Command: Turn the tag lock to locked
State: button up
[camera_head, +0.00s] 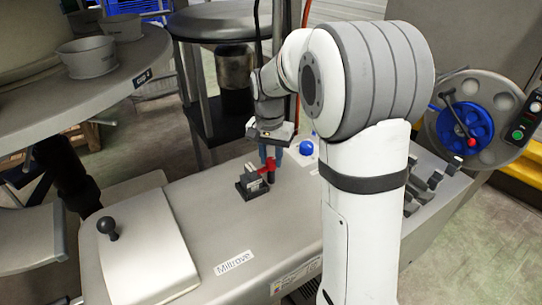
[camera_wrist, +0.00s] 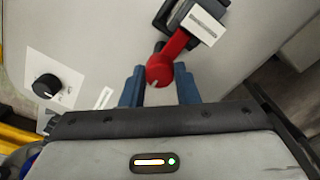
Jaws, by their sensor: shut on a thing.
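The tag lock looks like a dark block (camera_head: 252,187) with a red lever (camera_head: 268,172), on top of the grey machine housing. In the wrist view the dark block (camera_wrist: 178,18) is at the top and bears a white label, too small to read. The red lever (camera_wrist: 178,44) runs from it down and left to a round red end. My gripper (camera_wrist: 159,84) has its blue fingers on both sides of that round end and is shut on the lever. In the head view my gripper (camera_head: 269,153) points down over the lever and partly hides its top.
A blue knob (camera_head: 306,148) is just right of my gripper. A black dial (camera_wrist: 46,86) on a white plate shows at left in the wrist view. A ball-topped handle (camera_head: 107,227) stands front left. Several dark levers (camera_head: 432,180) and a blue wheel (camera_head: 464,127) are at right.

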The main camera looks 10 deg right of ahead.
aim_at(270, 159)
dwell(0.5)
jog(key=o, duration=1)
jog(key=shift+r, duration=0.1)
notch_tip(270, 159, up, 8)
jog(key=shift+w+f, duration=0.1)
jog(key=shift+f, duration=0.15)
jog(key=shift+r, duration=0.1)
